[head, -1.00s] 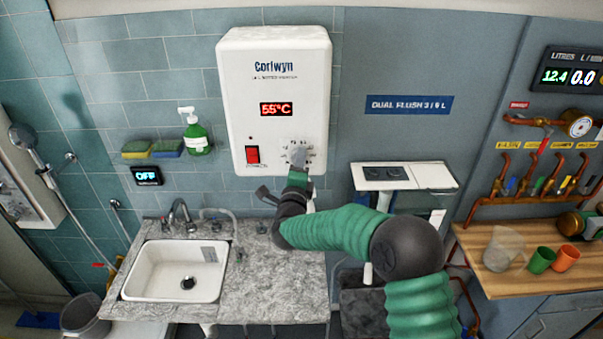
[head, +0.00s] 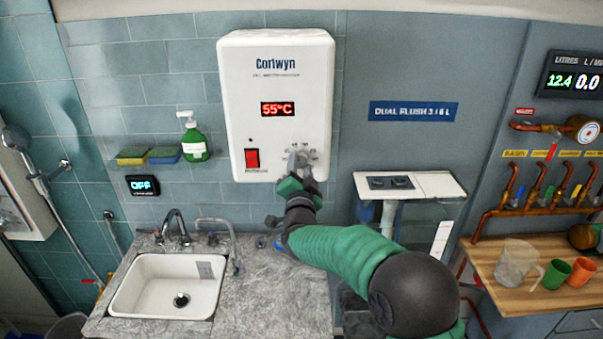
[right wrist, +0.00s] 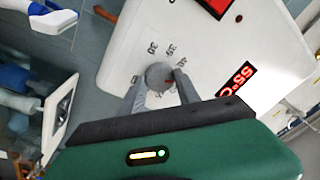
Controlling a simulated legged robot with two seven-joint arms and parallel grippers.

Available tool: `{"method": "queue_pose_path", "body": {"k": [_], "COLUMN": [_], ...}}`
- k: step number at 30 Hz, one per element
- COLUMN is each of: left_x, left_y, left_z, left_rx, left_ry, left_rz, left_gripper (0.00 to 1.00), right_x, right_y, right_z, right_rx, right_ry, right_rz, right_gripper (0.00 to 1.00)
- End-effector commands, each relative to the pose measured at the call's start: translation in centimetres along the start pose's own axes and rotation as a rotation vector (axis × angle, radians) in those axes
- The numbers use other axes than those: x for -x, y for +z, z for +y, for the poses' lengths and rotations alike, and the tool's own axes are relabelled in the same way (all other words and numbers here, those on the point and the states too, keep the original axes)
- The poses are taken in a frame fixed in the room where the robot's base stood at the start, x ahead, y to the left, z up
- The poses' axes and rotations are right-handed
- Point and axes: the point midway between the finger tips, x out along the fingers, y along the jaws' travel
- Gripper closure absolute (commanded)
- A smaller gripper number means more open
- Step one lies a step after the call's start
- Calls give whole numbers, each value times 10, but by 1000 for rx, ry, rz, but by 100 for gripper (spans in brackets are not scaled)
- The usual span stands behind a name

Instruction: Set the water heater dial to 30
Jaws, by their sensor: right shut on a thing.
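The white water heater (head: 290,110) hangs on the wall, and its red display (head: 277,109) reads 55°C. My right gripper (head: 298,162) is at the dial, on the lower right of the heater's front, and covers most of it. In the right wrist view the grey round dial (right wrist: 159,76) sits between the two fingers of my right gripper (right wrist: 157,90), which are shut on it. Printed numbers ring the dial, one of them reading 30; a small red mark shows at its right side. The left gripper is not in view.
A red rocker switch (head: 252,158) is left of the dial. Below are a grey counter with a white sink (head: 165,290) and taps. A green soap bottle (head: 194,140) stands left of the heater, and a white shelf (head: 425,184) is at right.

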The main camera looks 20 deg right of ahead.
Motion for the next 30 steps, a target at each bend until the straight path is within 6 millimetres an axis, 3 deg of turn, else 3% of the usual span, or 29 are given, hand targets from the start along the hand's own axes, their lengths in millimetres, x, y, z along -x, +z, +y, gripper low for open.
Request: {"method": "queue_pose_path", "body": {"k": [1,15,30], "left_x": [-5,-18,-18], "left_y": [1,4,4], "left_z": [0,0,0], "left_rx": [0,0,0], "left_ry": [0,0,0], "left_rz": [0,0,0], "left_gripper": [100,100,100], "right_x": [3,1,1], "right_y": [11,8,4], "right_z": [4,8,8], "right_rx": [42,486,958], "right_ry": [0,-41,-88], "right_rz": [-24,-59,-97], "right_gripper": [100,100,100]}}
